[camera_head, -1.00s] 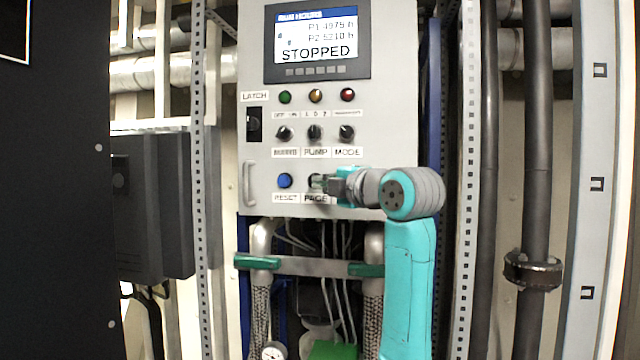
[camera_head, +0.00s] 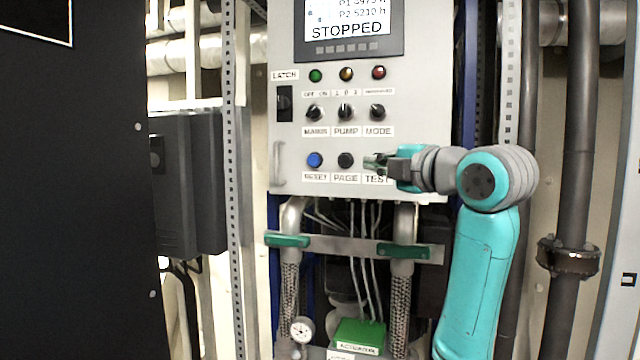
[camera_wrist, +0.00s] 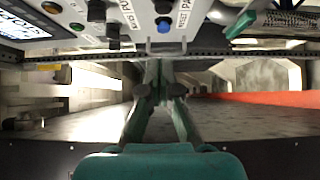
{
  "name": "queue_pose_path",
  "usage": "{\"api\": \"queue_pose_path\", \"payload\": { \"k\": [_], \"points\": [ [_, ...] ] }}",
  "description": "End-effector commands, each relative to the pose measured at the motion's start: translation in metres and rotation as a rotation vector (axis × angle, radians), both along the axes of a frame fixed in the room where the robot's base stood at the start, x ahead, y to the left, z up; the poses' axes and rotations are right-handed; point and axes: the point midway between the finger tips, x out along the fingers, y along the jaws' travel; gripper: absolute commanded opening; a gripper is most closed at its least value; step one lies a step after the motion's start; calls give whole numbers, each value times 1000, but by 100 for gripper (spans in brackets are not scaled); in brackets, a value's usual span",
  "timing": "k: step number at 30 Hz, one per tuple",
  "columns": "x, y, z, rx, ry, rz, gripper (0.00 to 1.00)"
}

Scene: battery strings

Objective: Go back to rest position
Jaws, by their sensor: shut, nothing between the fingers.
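My gripper (camera_head: 374,162) is shut and empty in the head view, in front of the lower right of the grey control panel (camera_head: 425,110), by the TEST label (camera_head: 377,179). Whether it touches the panel I cannot tell. My teal arm rises from the lower right and bends over at its joint. In the wrist view my gripper (camera_wrist: 160,88) points along the panel's underside side, its fingers together, with the panel's buttons at the top. The button above the TEST label is hidden behind my gripper.
The screen (camera_head: 348,25) reads STOPPED. A blue RESET button (camera_head: 314,160) and a black PAGE button (camera_head: 345,160) sit left of my gripper. Hoses, a gauge (camera_head: 302,329) and a green box (camera_head: 359,336) are below. A dark pipe (camera_head: 577,130) stands right of my arm.

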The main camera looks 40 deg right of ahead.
Motion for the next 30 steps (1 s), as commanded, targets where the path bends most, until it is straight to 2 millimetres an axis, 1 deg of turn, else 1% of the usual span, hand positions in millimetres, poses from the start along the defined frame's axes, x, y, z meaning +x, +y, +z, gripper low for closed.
{"api": "queue_pose_path", "payload": {
  "k": [7,8,11,14,18,20,21,25,26,27,29,30],
  "points": [
    [1,0,-3,6,0,1,0],
    [3,0,-5,12,0,2,0],
    [11,1,-24,56,-1,8,0],
    [24,3,-55,132,-6,13,0],
    [42,9,-108,259,-17,19,0],
    [47,12,-132,313,-20,19,0],
    [51,15,-147,347,-22,21,0],
    [58,26,-197,457,-27,17,0],
    [59,29,-209,482,-28,16,0],
    [59,32,-224,514,-29,14,0],
    [60,38,-247,561,-31,11,0],
    [59,43,-262,592,-31,8,0]
  ]
}}
